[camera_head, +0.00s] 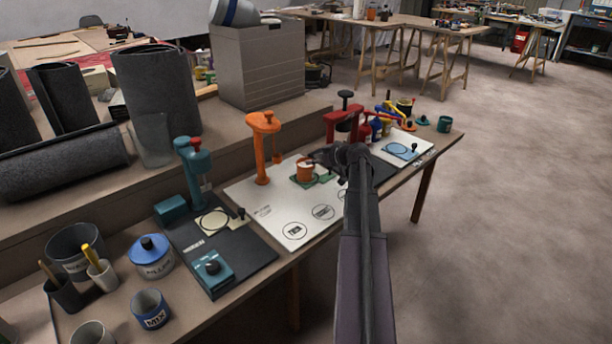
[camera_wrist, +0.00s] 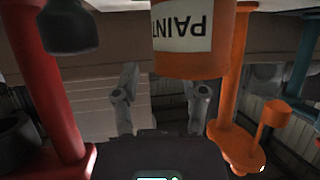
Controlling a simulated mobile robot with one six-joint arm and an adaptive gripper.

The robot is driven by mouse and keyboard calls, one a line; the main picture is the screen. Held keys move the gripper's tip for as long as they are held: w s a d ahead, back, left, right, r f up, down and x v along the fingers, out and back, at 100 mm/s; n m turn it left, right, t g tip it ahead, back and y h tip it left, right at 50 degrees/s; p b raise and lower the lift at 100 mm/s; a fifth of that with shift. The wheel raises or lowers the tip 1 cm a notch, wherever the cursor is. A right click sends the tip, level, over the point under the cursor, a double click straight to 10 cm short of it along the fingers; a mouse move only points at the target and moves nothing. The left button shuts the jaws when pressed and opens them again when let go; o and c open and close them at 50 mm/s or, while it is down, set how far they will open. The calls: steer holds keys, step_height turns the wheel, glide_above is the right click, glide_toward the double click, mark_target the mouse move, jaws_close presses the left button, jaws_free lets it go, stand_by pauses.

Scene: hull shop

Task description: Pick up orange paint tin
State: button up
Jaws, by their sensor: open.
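The orange paint tin (camera_head: 305,173) stands on a small green plate on the white board in the head view. In the wrist view the tin (camera_wrist: 193,58) appears upside down, with a white PAINT label, at the top right of centre. My gripper (camera_head: 325,160) is just right of the tin, with its jaws partly hidden by my arm. In the wrist view my gripper (camera_wrist: 163,92) has its two fingers spread apart with nothing between them. The tin appears beyond the fingertips, nearer the right finger.
An orange stand (camera_head: 262,148) rises left of the tin and a red stand (camera_head: 331,124) behind it to the right. Both flank my gripper in the wrist view. A teal stand (camera_head: 198,168) is further left. The bench's front edge runs below my arm; the floor (camera_head: 510,200) is clear.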

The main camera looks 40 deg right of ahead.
steer(key=shift+x, duration=1)
jaws_close()
